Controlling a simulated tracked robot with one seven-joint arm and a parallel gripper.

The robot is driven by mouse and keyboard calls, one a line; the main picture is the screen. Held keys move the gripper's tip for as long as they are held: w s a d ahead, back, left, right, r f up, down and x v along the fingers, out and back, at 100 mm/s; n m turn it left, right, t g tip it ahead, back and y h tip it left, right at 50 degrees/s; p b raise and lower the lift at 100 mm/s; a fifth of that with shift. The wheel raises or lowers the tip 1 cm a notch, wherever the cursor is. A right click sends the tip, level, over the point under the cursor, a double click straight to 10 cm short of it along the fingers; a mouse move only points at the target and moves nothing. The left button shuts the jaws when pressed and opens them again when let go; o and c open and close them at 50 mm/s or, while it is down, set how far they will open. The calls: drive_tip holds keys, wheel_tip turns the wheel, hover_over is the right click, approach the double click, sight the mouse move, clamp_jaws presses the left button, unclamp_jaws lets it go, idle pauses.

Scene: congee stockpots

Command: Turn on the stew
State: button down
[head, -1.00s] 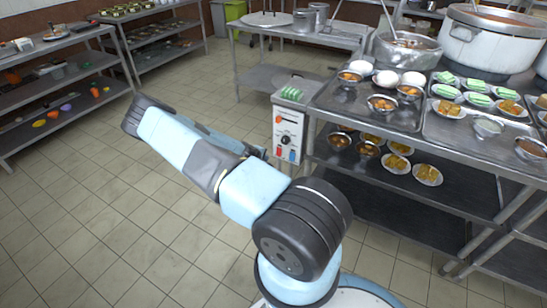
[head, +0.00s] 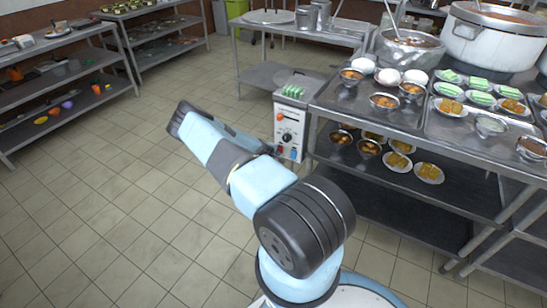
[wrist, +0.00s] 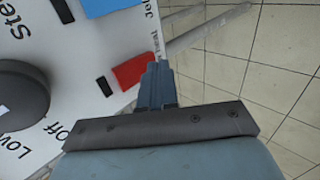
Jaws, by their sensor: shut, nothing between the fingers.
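A white control box (head: 289,131) stands at the left end of the steel counter, with a dark knob on its front. In the wrist view the white panel (wrist: 75,55) carries the dark round knob (wrist: 20,95) marked Off and Low, a blue switch (wrist: 108,6), a red switch (wrist: 134,72) and partly cut-off lettering that begins "Ste". My gripper (wrist: 157,68) is shut and empty, its fingertips at the corner of the red switch. I cannot tell whether they touch it. In the head view the gripper is mostly hidden behind my arm.
The steel counter (head: 345,117) holds bowls, plates and a large white pot (head: 492,42). Its lower shelf (head: 395,183) carries more dishes. Shelving (head: 60,75) stands at the left. The tiled floor (head: 120,190) is clear.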

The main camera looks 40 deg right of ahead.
drive_tip(key=shift+d, duration=0.2)
drive_tip(key=shift+w+d+f, duration=0.1)
drive_tip(key=shift+w+d, duration=0.05)
idle(0.3)
